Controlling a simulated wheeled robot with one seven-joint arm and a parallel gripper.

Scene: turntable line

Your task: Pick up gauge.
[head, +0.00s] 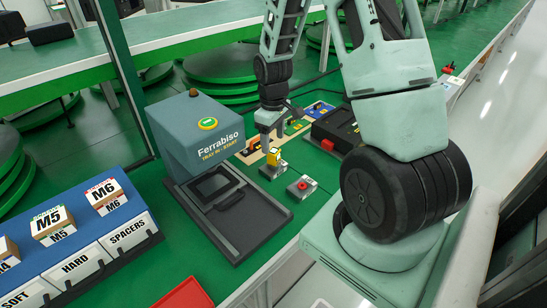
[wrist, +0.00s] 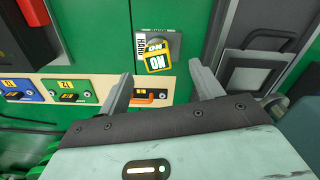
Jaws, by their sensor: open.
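No piece carries a readable gauge label, so I cannot tell for certain which is the gauge. A pale board (wrist: 60,79) holds small dark pieces on coloured plates: blue (wrist: 20,90), green (wrist: 70,92) and orange (wrist: 150,97). The board also shows in the head view (head: 284,141). My gripper (wrist: 160,70) is open, pointing down, with nothing seen between its fingers. The orange plate shows between the fingers, partly hidden by my gripper. In the head view my gripper (head: 270,133) is above the yellow switch (head: 273,157).
A blue-grey Ferrabiso machine (head: 190,125) with a dark tray (head: 238,215) stands left of my gripper. A red button (head: 303,185) on a grey base sits to the right. A black case (head: 337,128) lies behind. Labelled bins (head: 90,262) stand front left.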

